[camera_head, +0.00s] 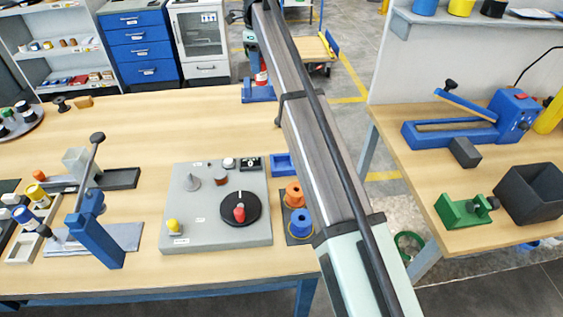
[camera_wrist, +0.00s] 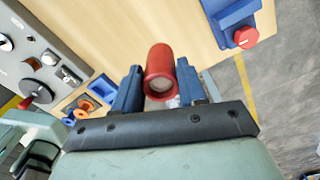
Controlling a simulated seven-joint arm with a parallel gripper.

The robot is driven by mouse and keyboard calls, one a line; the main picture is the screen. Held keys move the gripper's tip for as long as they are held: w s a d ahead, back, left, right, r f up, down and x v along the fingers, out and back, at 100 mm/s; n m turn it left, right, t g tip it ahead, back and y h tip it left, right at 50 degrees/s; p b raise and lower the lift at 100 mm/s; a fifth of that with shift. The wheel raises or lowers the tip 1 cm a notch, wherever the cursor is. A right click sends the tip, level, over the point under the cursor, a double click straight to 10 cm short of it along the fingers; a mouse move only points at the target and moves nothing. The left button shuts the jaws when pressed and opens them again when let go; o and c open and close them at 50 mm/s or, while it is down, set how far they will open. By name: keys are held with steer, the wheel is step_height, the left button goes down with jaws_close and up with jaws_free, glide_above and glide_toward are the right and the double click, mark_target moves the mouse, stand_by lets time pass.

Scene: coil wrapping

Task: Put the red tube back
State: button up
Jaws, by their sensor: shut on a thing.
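A red tube (camera_wrist: 159,68) sits between the two blue fingers of my gripper (camera_wrist: 157,86) in the wrist view, its open end towards the camera. My gripper is shut on it and holds it over the table (camera_wrist: 120,22). In the head view my arm reaches to the far right edge of the table, and my gripper is mostly hidden behind the arm. A small red part (camera_head: 262,77) shows there above a blue fixture (camera_head: 258,93); I cannot tell whether it is the tube. In the wrist view, a blue fixture with a red knob (camera_wrist: 245,38) lies at the table edge, apart from the tube.
A grey panel (camera_head: 205,228) with a black disc and red knob stands mid-table. Orange and blue spools (camera_head: 298,205) are beside it. A blue lever press (camera_head: 95,230) stands at left. A side table (camera_head: 440,165) stands at right across a gap. The back middle of the table is clear.

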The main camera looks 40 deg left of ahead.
steer(key=s+d+f, duration=0.2)
steer(key=s+d, duration=0.5)
steer(key=d, duration=0.3)
steer(key=s+d+f, duration=0.2)
steer(key=s+d, duration=0.5)
steer(key=d, duration=0.3)
steer(key=shift+s+a+f, duration=0.1)
steer(key=shift+a+f, duration=0.05)
steer(key=shift+f, duration=4.55)
steer(key=shift+f, duration=0.1)
steer(key=o, duration=1.1)
steer(key=shift+c, duration=0.2)
step_height(320, 180, up, 12)
